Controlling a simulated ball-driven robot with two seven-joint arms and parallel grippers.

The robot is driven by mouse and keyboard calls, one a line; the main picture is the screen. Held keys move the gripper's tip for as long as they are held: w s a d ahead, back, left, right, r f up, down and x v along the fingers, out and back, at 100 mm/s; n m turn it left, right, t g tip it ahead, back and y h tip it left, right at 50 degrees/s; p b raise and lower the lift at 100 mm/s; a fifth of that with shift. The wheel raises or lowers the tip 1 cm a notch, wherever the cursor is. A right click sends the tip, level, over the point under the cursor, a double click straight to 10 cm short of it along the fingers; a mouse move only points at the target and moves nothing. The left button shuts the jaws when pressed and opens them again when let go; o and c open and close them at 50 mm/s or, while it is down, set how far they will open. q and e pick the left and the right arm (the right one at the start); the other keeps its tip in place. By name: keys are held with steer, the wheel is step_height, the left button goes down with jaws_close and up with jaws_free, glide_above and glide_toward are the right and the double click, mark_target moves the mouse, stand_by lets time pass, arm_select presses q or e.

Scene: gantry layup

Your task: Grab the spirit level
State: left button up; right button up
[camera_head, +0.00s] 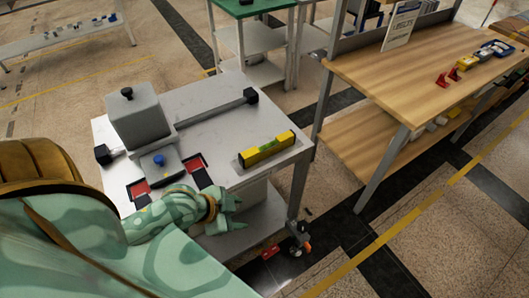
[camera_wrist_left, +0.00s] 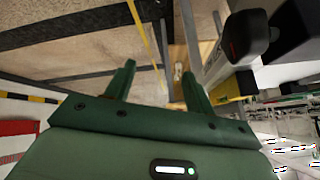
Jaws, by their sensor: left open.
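The spirit level (camera_head: 266,149) is yellow with black ends. It lies on the right part of the grey cart top (camera_head: 215,112), close to its right edge. My left gripper (camera_head: 232,209) is open and empty in front of the level, near the cart's front edge, apart from it. In the left wrist view the two green fingers (camera_wrist_left: 158,88) stand wide apart with nothing between them. A yellow and black piece (camera_wrist_left: 232,88), which looks like the level, shows there to the right of the fingers. My right gripper is not in view.
A grey block-shaped device (camera_head: 134,112) with a black-ended bar stands on the cart's back left. Red and black pads (camera_head: 196,162) lie near the front. A wooden workbench (camera_head: 430,75) with small tools stands at the right. Small items lie on the floor below the cart's right side.

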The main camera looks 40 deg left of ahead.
arm_select(q)
steer(key=w+a+r+t+h, duration=0.1)
steer(key=w+a+r+h, duration=0.1)
steer(key=w+a+r, duration=0.15)
steer(key=n+t, duration=0.3)
steer(key=n, duration=0.1)
glide_toward(267, 144)
steer(key=b+x, duration=0.1)
steer(key=x, duration=0.3)
steer(key=shift+d+f, duration=0.15)
steer(key=shift+f, duration=0.15)
steer(key=b+x, duration=0.1)
steer(key=x, duration=0.5)
steer(key=shift+w+r, duration=0.15)
steer(key=shift+w, duration=0.15)
steer(key=shift+s, duration=0.1)
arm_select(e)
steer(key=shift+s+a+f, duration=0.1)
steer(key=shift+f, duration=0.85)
arm_select(q)
jaws_close()
